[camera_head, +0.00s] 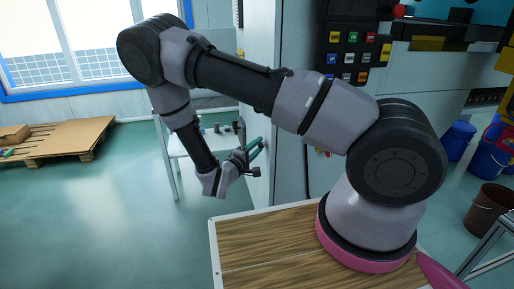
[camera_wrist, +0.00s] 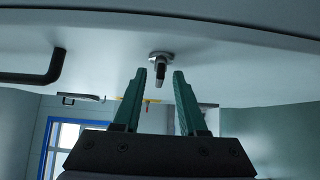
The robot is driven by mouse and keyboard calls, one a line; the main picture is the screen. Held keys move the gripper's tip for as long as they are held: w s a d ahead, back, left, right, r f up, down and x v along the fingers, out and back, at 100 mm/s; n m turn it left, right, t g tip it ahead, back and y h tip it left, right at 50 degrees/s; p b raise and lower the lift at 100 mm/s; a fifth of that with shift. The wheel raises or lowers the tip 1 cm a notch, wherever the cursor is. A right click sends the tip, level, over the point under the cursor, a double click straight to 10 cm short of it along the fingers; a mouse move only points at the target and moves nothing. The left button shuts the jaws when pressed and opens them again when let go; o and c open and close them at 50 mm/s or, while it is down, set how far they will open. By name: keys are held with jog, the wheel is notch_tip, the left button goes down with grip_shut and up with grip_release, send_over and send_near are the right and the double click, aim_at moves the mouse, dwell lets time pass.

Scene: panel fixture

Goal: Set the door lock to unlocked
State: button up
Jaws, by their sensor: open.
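The door lock (camera_wrist: 160,57) is a small round metal fitting on the pale door panel (camera_wrist: 230,60) in the wrist view. A dark narrow tab sticks out from it and hangs roughly straight in the picture. My gripper (camera_wrist: 160,73) is open, its two green fingers on either side of the tab in the picture. I cannot tell whether they touch it; a gap shows on both sides. In the head view my gripper (camera_head: 257,148) is close to the cabinet's side face. The lock cannot be made out there.
A dark bar handle (camera_wrist: 36,72) is on the panel left of the lock in the wrist view. In the head view, a white table (camera_head: 196,145) with small items stands behind my gripper. A button panel (camera_head: 350,55) is on the cabinet (camera_head: 292,165). Open floor lies to the left.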

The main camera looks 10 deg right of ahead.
grip_shut()
jog(key=shift+w+d+r+n+g+y, duration=0.15)
jog(key=shift+n+g+y, duration=0.5)
jog(key=shift+n+g, duration=1.15)
jog(key=shift+w+a+r+n+g+y, duration=0.15)
jog(key=shift+n+g+y, duration=0.75)
jog(key=shift+g, duration=1.55)
jog(key=shift+w+d+r+n+g+y, duration=0.1)
jog(key=shift+w+r+n+g+y, duration=0.2)
jog(key=shift+n+g, duration=1.65)
jog(key=shift+g, duration=0.3)
